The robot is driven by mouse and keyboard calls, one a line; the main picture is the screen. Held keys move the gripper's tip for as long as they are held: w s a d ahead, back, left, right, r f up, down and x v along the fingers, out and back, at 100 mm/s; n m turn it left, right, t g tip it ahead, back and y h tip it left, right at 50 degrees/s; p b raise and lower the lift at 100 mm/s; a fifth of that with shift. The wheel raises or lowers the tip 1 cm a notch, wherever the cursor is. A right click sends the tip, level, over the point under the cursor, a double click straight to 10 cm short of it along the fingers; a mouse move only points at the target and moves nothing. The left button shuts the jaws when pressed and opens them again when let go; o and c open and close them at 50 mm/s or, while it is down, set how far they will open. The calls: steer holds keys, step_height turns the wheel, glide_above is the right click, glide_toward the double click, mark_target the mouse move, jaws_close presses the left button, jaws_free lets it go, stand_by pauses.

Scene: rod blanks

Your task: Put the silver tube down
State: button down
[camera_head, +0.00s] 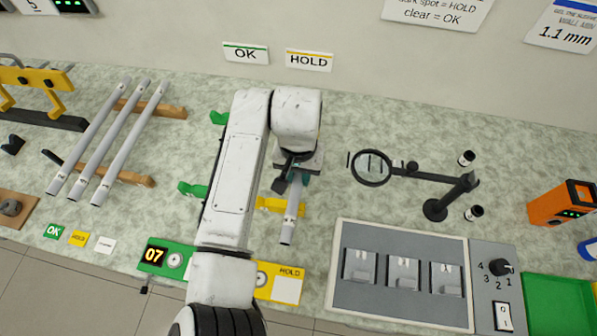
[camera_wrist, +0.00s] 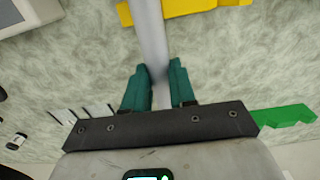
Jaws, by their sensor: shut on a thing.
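My gripper (camera_head: 294,176) is shut on a silver tube (camera_head: 289,224), its teal fingers on either side of it in the wrist view (camera_wrist: 158,85). The tube's lower end points to the front of the bench; its far part is hidden under my wrist. The tube (camera_wrist: 148,35) passes over a yellow rest (camera_head: 272,205), which also shows in the wrist view (camera_wrist: 205,5). I cannot tell whether tube and rest touch. A HOLD sign (camera_head: 309,60) is on the wall behind, and a yellow HOLD panel (camera_head: 280,282) is at the front edge.
Green rests (camera_head: 191,189) stand left of my arm. Three other silver tubes (camera_head: 102,140) lie across wooden supports (camera_head: 134,179) at left. A magnifier on a stand (camera_head: 436,208) and a grey tray (camera_head: 345,305) are at right. Bench between gripper and magnifier is clear.

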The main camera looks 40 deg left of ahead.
steer(key=c, duration=0.9)
jaws_free()
step_height(320, 180, up, 12)
steer(key=shift+r+b, duration=0.1)
steer(key=shift+b, duration=0.3)
